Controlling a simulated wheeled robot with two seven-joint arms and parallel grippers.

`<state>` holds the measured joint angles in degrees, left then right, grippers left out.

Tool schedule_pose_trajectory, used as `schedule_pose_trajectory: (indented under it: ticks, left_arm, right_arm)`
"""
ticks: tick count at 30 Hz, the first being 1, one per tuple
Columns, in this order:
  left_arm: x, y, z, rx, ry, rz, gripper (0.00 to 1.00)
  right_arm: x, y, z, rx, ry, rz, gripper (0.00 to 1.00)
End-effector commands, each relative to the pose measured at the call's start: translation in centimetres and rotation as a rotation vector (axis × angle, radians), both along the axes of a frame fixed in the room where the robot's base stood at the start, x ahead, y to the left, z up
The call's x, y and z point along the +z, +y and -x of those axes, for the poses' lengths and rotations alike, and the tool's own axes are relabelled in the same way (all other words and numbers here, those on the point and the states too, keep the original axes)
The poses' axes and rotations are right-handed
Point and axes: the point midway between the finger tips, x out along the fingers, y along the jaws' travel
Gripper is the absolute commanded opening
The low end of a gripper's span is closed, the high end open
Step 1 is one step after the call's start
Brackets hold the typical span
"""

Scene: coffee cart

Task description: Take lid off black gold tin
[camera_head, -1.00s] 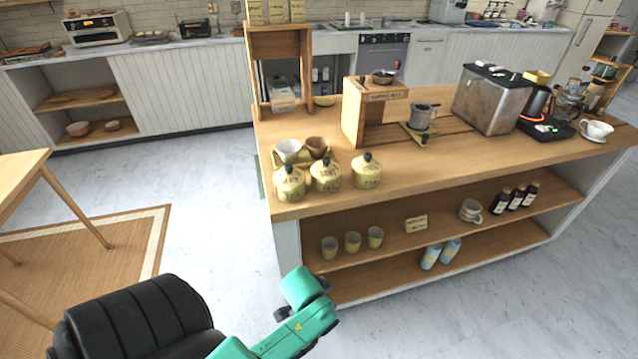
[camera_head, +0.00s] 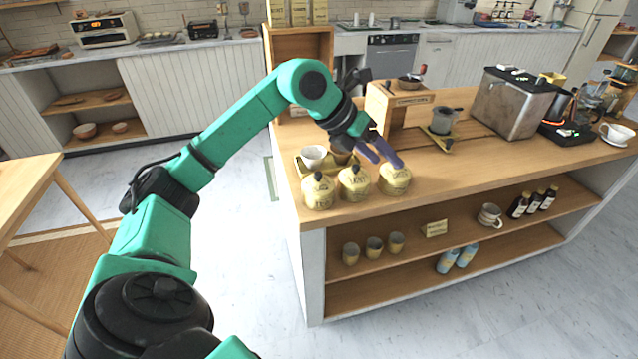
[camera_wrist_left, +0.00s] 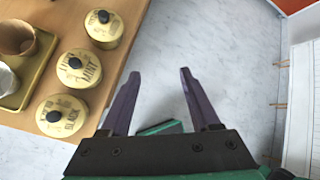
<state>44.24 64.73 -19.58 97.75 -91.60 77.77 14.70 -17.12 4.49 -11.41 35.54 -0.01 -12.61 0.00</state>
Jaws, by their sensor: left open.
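Three cream-gold tins with black-knobbed lids stand in a row at the counter's front left corner. The tin lettered BLACK (camera_wrist_left: 62,117) is lowest in the left wrist view; by the row's order it is the leftmost tin (camera_head: 318,191) in the head view. Its lid is on. The tin lettered MINT (camera_head: 354,184) is in the middle, also in the left wrist view (camera_wrist_left: 80,68). The third tin (camera_head: 395,180) is at the right. My left gripper (camera_head: 383,160) is open and empty, above the tins. In the left wrist view its fingers (camera_wrist_left: 159,73) are right of the tins.
A tray (camera_head: 300,164) with a white cup (camera_head: 313,156) and a brown cup (camera_wrist_left: 15,38) sits right behind the tins. A wooden stand (camera_head: 385,112) is farther back. The counter (camera_head: 470,175) is clear to the right of the tins.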

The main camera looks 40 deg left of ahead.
Motion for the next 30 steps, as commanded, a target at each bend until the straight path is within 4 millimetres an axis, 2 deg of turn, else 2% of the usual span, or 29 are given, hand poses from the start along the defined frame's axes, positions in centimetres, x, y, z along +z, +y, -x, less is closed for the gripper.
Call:
schedule_pose_trajectory:
  ticks: [1, 3, 5, 7, 11, 15, 18, 23, 26, 30]
  left_arm:
    - [0.6, 4.8, 0.7, 0.093, 0.057, -0.140, 0.63]
    - [1.1, 10.4, 2.6, 0.217, 0.153, -0.284, 0.63]
    - [1.7, 13.3, 4.0, 0.295, 0.212, -0.350, 0.63]
    - [1.7, 15.0, 4.9, 0.344, 0.252, -0.385, 0.63]
    - [-0.5, 15.5, 4.4, 0.351, 0.270, -0.396, 0.63]
    - [-3.8, 15.6, 3.0, 0.347, 0.269, -0.394, 0.63]
    - [-5.6, 15.8, 2.2, 0.347, 0.265, -0.392, 0.63]
    - [-7.5, 15.8, 1.5, 0.344, 0.265, -0.393, 0.63]
    - [-9.3, 15.8, 1.1, 0.344, 0.268, -0.393, 0.63]
    - [-11.4, 16.0, 0.2, 0.346, 0.261, -0.392, 0.63]
  right_arm:
    - [0.0, 0.3, 0.0, 0.000, 0.001, -0.004, 0.50]
    - [0.0, 0.4, 0.0, 0.001, 0.000, -0.006, 0.50]
    - [0.0, 0.5, 0.0, 0.001, 0.001, -0.007, 0.50]
    - [0.0, 0.5, 0.1, 0.001, 0.001, -0.007, 0.50]
    - [-0.1, 0.5, 0.2, 0.001, 0.002, -0.007, 0.50]
    - [0.3, 0.2, 0.2, 0.001, 0.003, -0.003, 0.50]
    - [0.7, 0.0, 0.2, 0.002, 0.003, 0.000, 0.50]
    - [1.4, -0.1, 0.2, 0.002, 0.003, 0.001, 0.50]
    - [2.5, -0.1, 0.2, 0.002, 0.003, 0.002, 0.50]
    - [2.9, -0.2, 0.2, 0.001, 0.003, 0.003, 0.50]
